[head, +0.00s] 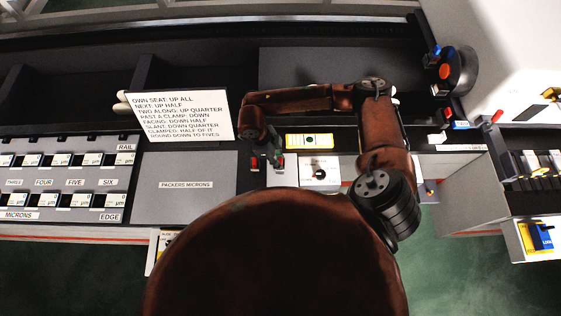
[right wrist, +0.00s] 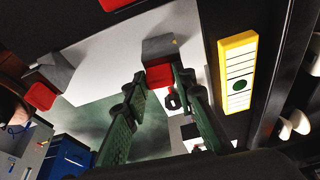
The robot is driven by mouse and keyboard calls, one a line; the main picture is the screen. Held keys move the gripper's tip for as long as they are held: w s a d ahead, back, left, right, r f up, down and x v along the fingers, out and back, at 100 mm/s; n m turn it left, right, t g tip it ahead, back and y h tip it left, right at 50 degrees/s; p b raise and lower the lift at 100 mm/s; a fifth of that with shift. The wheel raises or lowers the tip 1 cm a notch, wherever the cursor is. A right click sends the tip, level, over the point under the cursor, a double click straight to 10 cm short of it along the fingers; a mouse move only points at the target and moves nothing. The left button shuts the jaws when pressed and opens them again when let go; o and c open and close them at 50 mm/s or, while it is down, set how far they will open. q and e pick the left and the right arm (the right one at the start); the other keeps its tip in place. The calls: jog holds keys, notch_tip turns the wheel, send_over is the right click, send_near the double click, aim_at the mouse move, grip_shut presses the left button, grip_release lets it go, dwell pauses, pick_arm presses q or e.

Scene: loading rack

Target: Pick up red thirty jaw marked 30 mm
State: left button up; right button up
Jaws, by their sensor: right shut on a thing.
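My right gripper (head: 275,152) reaches down at the middle of the bench in the head view. In the right wrist view its green fingers (right wrist: 161,84) are closed on a red jaw (right wrist: 158,76), which has a grey block (right wrist: 160,48) at its far side. A second red jaw (right wrist: 40,96) with a grey block lies apart, at the left of that view. In the head view a small red piece (head: 254,163) shows just left of the gripper. No 30 mm marking is legible. My left gripper is not in view.
A yellow-framed panel (head: 309,141) and a white box with a black knob (head: 319,174) are close to the right gripper. A white sign (head: 180,116) stands to the left, beyond the grey PACKERS MICRONS plate (head: 185,206). A red button (head: 445,69) is at the back right.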

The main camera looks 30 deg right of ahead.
grip_shut()
jog(key=shift+r, duration=0.2)
notch_tip(320, 180, up, 10)
jog(key=p, duration=0.4)
jog(key=shift+f+p, duration=0.15)
jog(key=shift+p, duration=0.25)
